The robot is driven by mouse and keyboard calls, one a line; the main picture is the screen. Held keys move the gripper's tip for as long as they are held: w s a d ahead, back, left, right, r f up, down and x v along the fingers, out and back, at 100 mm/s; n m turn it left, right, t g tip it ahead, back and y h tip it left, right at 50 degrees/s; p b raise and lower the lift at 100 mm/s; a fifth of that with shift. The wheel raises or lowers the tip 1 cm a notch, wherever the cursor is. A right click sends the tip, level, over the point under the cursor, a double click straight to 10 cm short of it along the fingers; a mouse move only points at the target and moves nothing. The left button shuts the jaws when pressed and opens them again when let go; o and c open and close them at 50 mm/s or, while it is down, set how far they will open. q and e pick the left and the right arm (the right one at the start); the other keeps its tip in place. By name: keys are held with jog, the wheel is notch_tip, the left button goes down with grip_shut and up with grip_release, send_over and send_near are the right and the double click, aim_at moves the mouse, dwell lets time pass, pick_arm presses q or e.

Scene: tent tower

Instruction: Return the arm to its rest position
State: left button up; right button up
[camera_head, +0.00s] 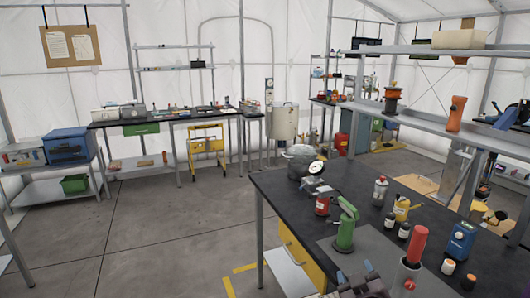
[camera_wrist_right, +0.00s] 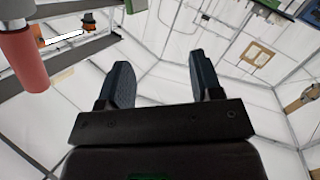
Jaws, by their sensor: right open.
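My right gripper (camera_head: 355,284) shows at the bottom edge of the head view, low in front of the black workbench (camera_head: 285,205). In the right wrist view its two dark fingers (camera_wrist_right: 160,78) stand apart with nothing between them. My left gripper is not in view.
A green tool (camera_head: 345,225) stands on the bench close behind the right gripper. A shelf (camera_head: 450,128) rises along the right. Open floor (camera_head: 150,240) lies left of the bench.

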jog(key=s+d+f+m+g, duration=0.2)
jog(key=s+d+f, duration=0.1)
jog(key=s+f, duration=0.7)
jog(key=s+d+f+m+g+y, duration=0.1)
jog(key=s+d+f+g, duration=0.1)
jog(key=s+f, duration=0.7)
jog(key=s+d, duration=0.1)
jog(key=s, duration=0.5)
jog(key=shift+d+f+m+g, duration=0.15)
jog(key=shift+f+m+g, duration=0.15)
jog(key=shift+f+m, duration=0.1)
jog(key=shift+s, duration=0.1)
jog(key=shift+c, duration=0.2)
